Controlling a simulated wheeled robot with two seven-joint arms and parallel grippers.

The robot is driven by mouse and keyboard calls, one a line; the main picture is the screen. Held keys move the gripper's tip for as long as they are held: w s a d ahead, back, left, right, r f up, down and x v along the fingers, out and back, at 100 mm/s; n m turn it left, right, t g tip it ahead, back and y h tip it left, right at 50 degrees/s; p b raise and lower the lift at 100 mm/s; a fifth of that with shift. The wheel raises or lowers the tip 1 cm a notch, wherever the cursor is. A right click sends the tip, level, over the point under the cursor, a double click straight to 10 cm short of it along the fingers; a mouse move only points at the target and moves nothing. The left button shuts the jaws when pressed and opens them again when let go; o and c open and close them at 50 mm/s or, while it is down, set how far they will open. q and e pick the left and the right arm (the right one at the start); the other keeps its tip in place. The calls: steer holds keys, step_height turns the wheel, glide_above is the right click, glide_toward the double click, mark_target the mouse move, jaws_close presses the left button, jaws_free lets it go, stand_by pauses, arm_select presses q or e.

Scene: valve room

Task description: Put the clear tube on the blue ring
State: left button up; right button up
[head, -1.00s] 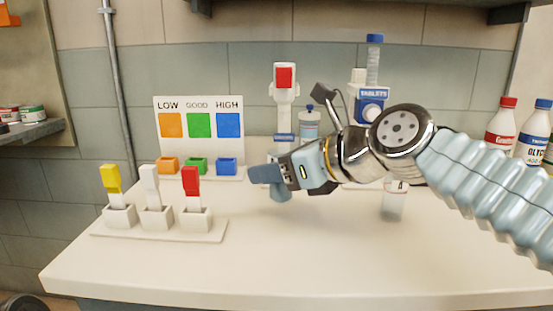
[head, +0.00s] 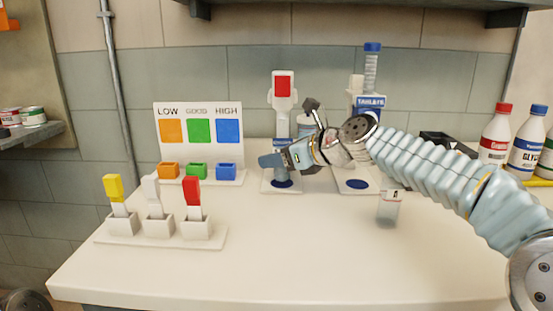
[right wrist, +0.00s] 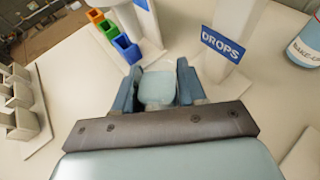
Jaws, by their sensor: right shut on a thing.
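My right gripper (head: 274,160) is in front of the dispenser labelled DROPS, above a dark blue ring (head: 282,184) on its base. In the right wrist view its fingers (right wrist: 157,88) are shut on a pale, bluish, see-through thing (right wrist: 157,92), which looks like the clear tube seen from its top. The tube's lower part is hidden, and I cannot tell whether it touches the base. A second blue ring (head: 358,184) lies on the base of the TABLETS dispenser (head: 369,102). My left gripper does not show.
A clear cup marked A (head: 388,208) stands on the counter to the right. A LOW/GOOD/HIGH board (head: 200,107) with small coloured bins is to the left. A rack (head: 160,235) holds yellow, white and red sticks. Bottles (head: 495,135) stand far right. The front counter is clear.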

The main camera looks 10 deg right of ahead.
steer(key=shift+f, duration=0.25)
steer(key=shift+f, duration=0.15)
steer(key=o, duration=1.1)
steer(key=shift+r, duration=0.25)
steer(key=b+v, duration=0.1)
steer(key=v, duration=1.1)
steer(key=shift+a, duration=0.1)
